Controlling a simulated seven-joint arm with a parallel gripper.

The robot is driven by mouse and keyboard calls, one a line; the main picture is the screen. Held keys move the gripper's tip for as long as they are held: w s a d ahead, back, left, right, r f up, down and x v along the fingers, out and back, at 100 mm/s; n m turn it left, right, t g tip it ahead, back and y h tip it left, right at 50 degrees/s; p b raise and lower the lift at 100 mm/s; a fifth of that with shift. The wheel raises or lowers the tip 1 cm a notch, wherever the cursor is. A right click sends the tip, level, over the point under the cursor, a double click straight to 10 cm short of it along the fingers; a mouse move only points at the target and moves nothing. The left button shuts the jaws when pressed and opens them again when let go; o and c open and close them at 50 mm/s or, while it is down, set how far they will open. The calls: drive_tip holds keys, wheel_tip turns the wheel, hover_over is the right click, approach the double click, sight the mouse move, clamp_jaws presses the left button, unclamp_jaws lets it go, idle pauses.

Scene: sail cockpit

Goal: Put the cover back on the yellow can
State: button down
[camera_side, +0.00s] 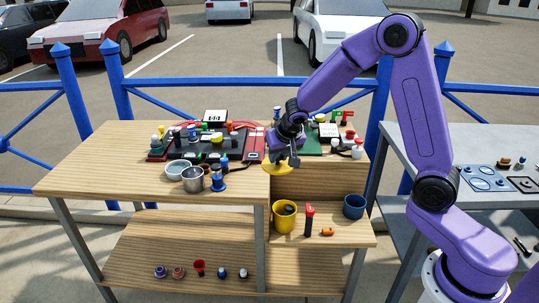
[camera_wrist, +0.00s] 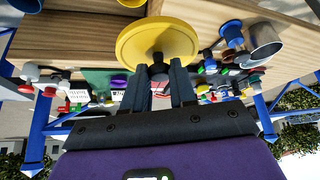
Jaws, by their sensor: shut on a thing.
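The cover is a round yellow disc (camera_side: 277,169) with a dark knob, seen large and tilted in the wrist view (camera_wrist: 158,38). My gripper (camera_side: 292,157) is shut on the cover; in the wrist view its two dark fingers (camera_wrist: 163,72) close on the knob. The yellow can (camera_side: 285,220) stands upright and open on the lower right shelf, with dark and greenish contents showing in its mouth. The cover is in the air above the can, apart from it and slightly left of it. Only a yellow edge of the can (camera_wrist: 131,2) shows in the wrist view.
A red-topped black bottle (camera_side: 309,219), an orange item (camera_side: 327,232) and a blue cup (camera_side: 354,206) stand right of the can. The raised wooden tabletop (camera_side: 110,165) is left, with metal pots (camera_side: 192,179) near its front edge.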

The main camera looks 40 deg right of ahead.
sight(288, 172)
drive_tip(key=shift+s+a+r, duration=0.1)
drive_tip(key=shift+s+r, duration=0.05)
drive_tip(key=shift+s, duration=0.35)
drive_tip(key=shift+s+r, duration=0.15)
drive_tip(key=shift+s, duration=0.3)
drive_tip(key=shift+s+a+n+y, duration=1)
drive_tip(key=shift+s+n, duration=1.4)
drive_tip(key=shift+s, duration=2.05)
drive_tip(key=w+d+f, duration=0.1)
drive_tip(key=w+f, duration=0.1)
drive_tip(key=w+d+f+n, duration=0.1)
drive_tip(key=w+f, duration=0.1)
drive_tip(key=w, duration=0.1)
drive_tip(key=w+d+f+n+y, duration=0.1)
drive_tip(key=w+f, duration=0.1)
drive_tip(key=w, duration=0.1)
drive_tip(key=shift+d, duration=0.15)
drive_tip(key=w+d+f+n+y, duration=0.1)
drive_tip(key=w+d+f+n, duration=0.1)
drive_tip(key=f, duration=0.6)
drive_tip(key=w+d+f+n+y, duration=0.1)
drive_tip(key=w+d+f+n, duration=0.2)
drive_tip(key=f, duration=0.5)
drive_tip(key=shift+w+d+f+g+y, duration=0.25)
drive_tip(key=shift+w+d+g+y, duration=0.15)
drive_tip(key=shift+d, duration=0.4)
drive_tip(key=shift+f, duration=0.2)
